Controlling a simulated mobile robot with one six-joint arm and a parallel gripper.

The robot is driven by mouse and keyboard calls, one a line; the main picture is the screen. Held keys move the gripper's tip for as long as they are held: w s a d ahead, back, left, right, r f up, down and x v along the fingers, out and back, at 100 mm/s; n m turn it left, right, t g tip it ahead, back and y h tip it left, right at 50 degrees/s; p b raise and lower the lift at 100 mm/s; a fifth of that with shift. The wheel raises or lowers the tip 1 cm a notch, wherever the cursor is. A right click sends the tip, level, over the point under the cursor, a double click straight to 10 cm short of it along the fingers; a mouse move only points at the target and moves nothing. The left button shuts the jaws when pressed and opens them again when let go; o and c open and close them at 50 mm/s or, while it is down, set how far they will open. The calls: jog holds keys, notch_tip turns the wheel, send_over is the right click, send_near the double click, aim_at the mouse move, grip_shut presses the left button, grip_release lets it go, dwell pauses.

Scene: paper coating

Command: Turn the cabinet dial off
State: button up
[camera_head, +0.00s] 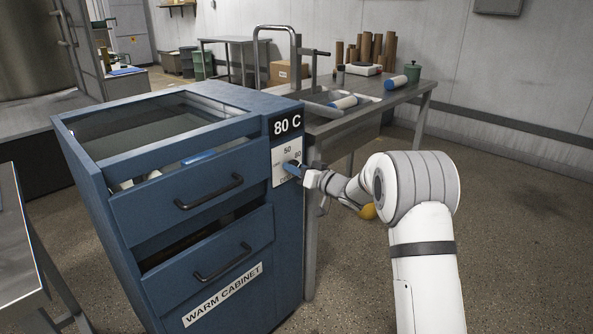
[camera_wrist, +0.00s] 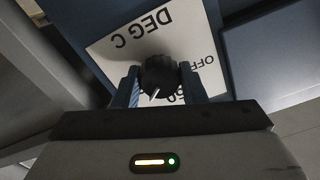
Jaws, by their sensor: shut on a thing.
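The blue warm cabinet (camera_head: 290,235) stands at the centre in the head view, with an "80 C" sign (camera_head: 287,124) above a white dial plate (camera_head: 284,152). The black dial (camera_wrist: 160,74) shows in the wrist view on the plate (camera_wrist: 115,52). Its white pointer points down and slightly left in that view, away from the "OFF" mark on the right. My gripper (camera_wrist: 161,86) is shut on the dial, with one blue finger on each side. In the head view my gripper (camera_head: 294,170) reaches the plate from the right and hides the dial.
The cabinet's two drawers, upper (camera_head: 185,195) and lower (camera_head: 215,255), appear partly pulled out, with dark handles. The floor at right is clear.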

jog(key=n+b, duration=0.2)
jog(key=n, duration=0.3)
jog(key=shift+f+n, duration=0.1)
jog(key=shift+n, duration=0.2)
jog(key=n+b, duration=0.4)
jog(key=n, duration=0.2)
jog(key=shift+f, duration=0.1)
jog(key=n+b, duration=0.5)
jog(key=n, duration=0.1)
jog(key=shift+n, duration=0.4)
jog(key=n+b, duration=0.4)
jog(key=n, duration=0.1)
jog(key=shift+n, duration=0.4)
jog(key=o, duration=1)
